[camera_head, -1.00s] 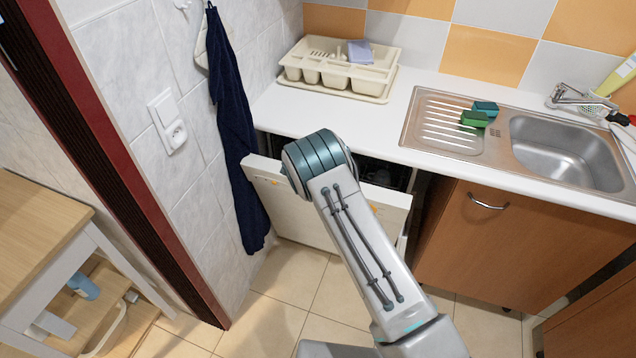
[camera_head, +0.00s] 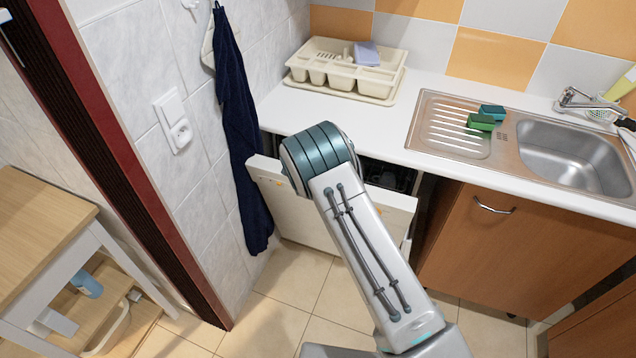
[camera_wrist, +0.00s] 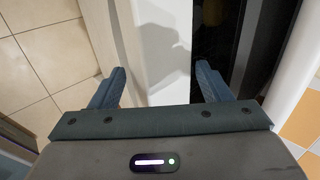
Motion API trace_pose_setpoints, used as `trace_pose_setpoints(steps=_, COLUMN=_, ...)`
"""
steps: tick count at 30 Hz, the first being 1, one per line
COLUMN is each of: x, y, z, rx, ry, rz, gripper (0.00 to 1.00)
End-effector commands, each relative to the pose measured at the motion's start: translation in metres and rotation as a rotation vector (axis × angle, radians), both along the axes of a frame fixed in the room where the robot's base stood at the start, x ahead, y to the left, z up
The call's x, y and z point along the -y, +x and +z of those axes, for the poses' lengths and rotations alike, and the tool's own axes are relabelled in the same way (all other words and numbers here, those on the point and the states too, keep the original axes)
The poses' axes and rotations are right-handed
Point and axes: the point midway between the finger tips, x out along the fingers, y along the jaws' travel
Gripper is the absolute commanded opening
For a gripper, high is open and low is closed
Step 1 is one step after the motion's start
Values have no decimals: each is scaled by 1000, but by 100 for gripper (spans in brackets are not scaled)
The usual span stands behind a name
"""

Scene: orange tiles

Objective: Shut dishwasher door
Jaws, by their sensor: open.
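The dishwasher door (camera_head: 291,212) is white and stands partly open, tilted out from under the counter. A dark gap with the rack (camera_head: 392,178) shows behind its top edge. My arm covers the middle of the door in the head view, and my gripper is hidden there. In the wrist view my gripper (camera_wrist: 161,86) is open, with its two fingers apart. The white edge of the door (camera_wrist: 165,50) lies between the fingers, and I cannot tell whether they touch it. The dark inside of the dishwasher (camera_wrist: 212,40) shows to the right of the door edge.
The white counter (camera_head: 300,108) holds a dish rack (camera_head: 345,72) and a sink (camera_head: 570,150). A dark blue towel (camera_head: 238,140) hangs beside the door at left. A wooden table (camera_head: 40,230) stands at far left. Tiled floor (camera_head: 285,300) is clear in front.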

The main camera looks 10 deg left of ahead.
Motion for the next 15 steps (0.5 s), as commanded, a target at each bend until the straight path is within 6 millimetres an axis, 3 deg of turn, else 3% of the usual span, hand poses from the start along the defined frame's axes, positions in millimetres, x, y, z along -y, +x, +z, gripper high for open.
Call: trace_pose_setpoints(steps=15, x=-10, y=-58, z=65, rx=2, ry=-1, rz=-4, gripper=71)
